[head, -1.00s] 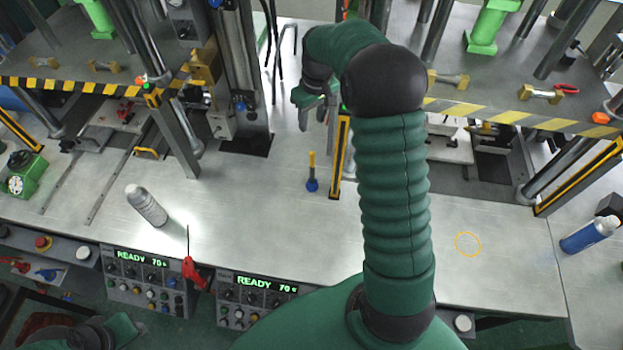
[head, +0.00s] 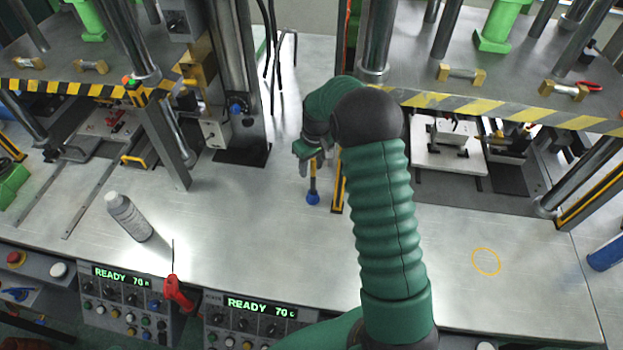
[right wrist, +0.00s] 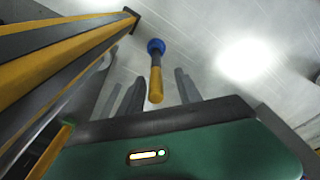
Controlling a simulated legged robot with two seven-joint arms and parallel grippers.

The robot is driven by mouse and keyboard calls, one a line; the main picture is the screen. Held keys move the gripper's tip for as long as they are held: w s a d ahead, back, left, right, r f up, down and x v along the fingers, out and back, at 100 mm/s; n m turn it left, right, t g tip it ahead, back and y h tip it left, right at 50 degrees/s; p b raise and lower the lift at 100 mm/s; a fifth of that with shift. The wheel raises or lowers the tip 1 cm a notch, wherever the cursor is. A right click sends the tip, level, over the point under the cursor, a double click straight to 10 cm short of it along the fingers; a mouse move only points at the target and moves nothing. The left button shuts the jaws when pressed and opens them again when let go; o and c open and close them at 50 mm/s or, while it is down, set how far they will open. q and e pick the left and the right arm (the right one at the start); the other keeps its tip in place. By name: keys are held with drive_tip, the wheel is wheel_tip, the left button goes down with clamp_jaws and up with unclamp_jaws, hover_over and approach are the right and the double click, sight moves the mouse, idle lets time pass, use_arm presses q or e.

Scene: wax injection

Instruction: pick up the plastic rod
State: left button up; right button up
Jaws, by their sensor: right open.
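The plastic rod (head: 313,182), yellow and dark with a blue ball end, is on the grey metal table between the two presses. Its blue end shows lowest in the head view; I cannot tell whether it stands or lies. My right gripper (head: 308,160) is open just above and behind its yellow end, partly covering it. In the right wrist view the rod (right wrist: 155,72) shows between the open fingers (right wrist: 157,88), its yellow end nearer the gripper and its blue ball farther off. No grip on it shows. My left gripper is not in view.
A yellow-and-black striped post (head: 338,190) stands close to the right of the rod. A grey bottle (head: 128,216) and a red-handled tool (head: 178,293) are at the left front. A yellow ring (head: 486,262) marks the table at right. The table front of the rod is clear.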

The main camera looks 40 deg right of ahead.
drive_tip(key=shift+d+f, duration=0.15)
drive_tip(key=shift+f, duration=0.25)
drive_tip(key=shift+d+f, duration=0.15)
drive_tip(key=shift+d, duration=0.2)
drive_tip(key=c, duration=0.4)
drive_tip(key=shift+a, duration=0.4)
clamp_jaws()
drive_tip(key=shift+d, duration=0.2)
